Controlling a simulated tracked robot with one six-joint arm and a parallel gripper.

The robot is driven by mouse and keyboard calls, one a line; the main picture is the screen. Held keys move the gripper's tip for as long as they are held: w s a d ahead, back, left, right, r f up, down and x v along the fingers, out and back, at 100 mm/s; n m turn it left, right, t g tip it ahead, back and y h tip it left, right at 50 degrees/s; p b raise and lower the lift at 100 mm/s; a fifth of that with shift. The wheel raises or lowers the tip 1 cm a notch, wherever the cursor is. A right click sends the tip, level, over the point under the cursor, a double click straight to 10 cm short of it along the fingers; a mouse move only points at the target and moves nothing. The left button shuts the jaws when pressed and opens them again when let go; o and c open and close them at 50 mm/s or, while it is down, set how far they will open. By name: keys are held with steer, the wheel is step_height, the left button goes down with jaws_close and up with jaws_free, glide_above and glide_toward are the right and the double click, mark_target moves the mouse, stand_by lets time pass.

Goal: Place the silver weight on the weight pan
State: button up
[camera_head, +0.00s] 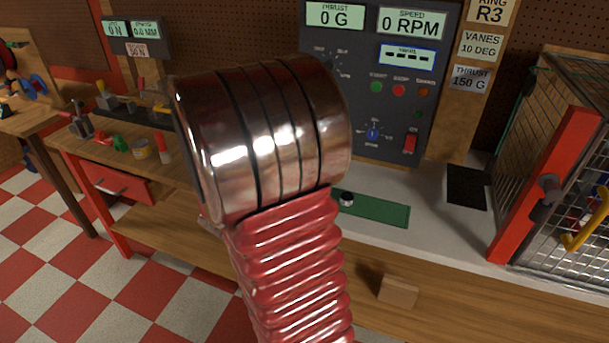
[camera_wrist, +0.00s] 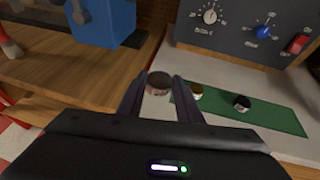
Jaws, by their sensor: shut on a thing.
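My gripper (camera_wrist: 158,92) is shut on a small round shiny weight, which looks like the silver weight (camera_wrist: 158,83), between its two dark fingertips in the wrist view. The held weight shows a greyish, pinkish sheen. It is near the left end of the green mat (camera_wrist: 272,124), and I cannot tell its height above the bench. In the head view my arm hides the gripper and the held weight. I cannot make out a weight pan in either view.
A brass weight (camera_wrist: 196,92) and a black weight (camera_wrist: 242,102) stand on the green mat. A blue box-like body (camera_wrist: 102,20) is at upper left. In the head view, a control panel (camera_head: 340,85) stands behind, and a red-framed wire cage (camera_head: 545,185) is at right.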

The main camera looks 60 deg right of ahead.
steer(key=w+a+f+n+t+y, duration=0.1)
steer(key=w+a+n+t+y, duration=0.1)
steer(key=a, duration=1)
steer(key=w+a+n+t+y, duration=0.3)
steer(key=w+a, duration=0.4)
steer(key=a, duration=0.6)
steer(key=w+a+f+n+t+y, duration=0.1)
steer(key=w+a+n+t+y, duration=0.1)
steer(key=a, duration=1)
steer(key=w+n+y, duration=0.1)
steer(key=w+n, duration=0.1)
steer(key=n, duration=0.1)
steer(key=shift+w+a+f+t+y, duration=0.3)
steer(key=shift+w+y, duration=0.1)
